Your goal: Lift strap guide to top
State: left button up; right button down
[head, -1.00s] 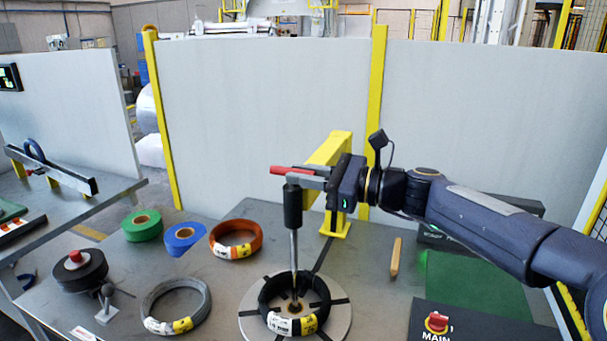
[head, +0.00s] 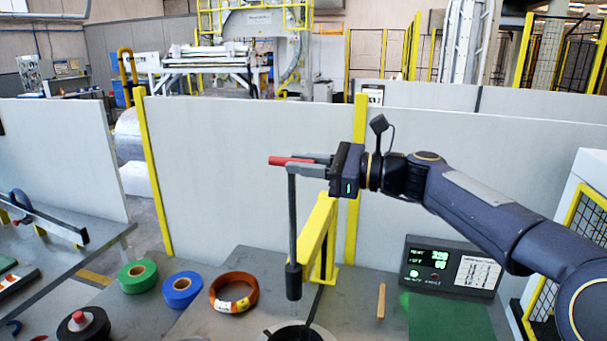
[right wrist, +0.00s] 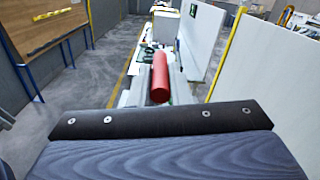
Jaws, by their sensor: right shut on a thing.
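The strap guide is a thin upright rod (head: 292,222) with a red handle (head: 280,160) at its top and a dark sleeve (head: 293,282) at its lower end. My right gripper (head: 306,163) is shut on the red handle, well above the table. In the right wrist view the red handle (right wrist: 160,78) shows beyond the dark gripper body. The black coil (head: 284,330) is below the sleeve and cut off by the bottom edge of the head view. My left gripper is not in view.
A yellow bracket (head: 316,235) stands just right of the rod. Green (head: 137,276) and blue (head: 182,289) rolls and an orange coil (head: 233,293) lie to the left. A control box (head: 450,268) is at right. Grey panels (head: 240,180) stand behind.

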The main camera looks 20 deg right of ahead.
jog(key=shift+d+r, duration=0.1)
jog(key=shift+r, duration=0.65)
jog(key=c, duration=1.4)
grip_release()
jog(key=shift+o, duration=0.2)
jog(key=shift+f, duration=0.1)
jog(key=shift+s+d+f, duration=0.1)
jog(key=shift+s+d, duration=0.1)
jog(key=shift+d, duration=0.2)
jog(key=b+v, duration=0.2)
jog(key=v, duration=0.4)
jog(key=shift+s+d, duration=0.3)
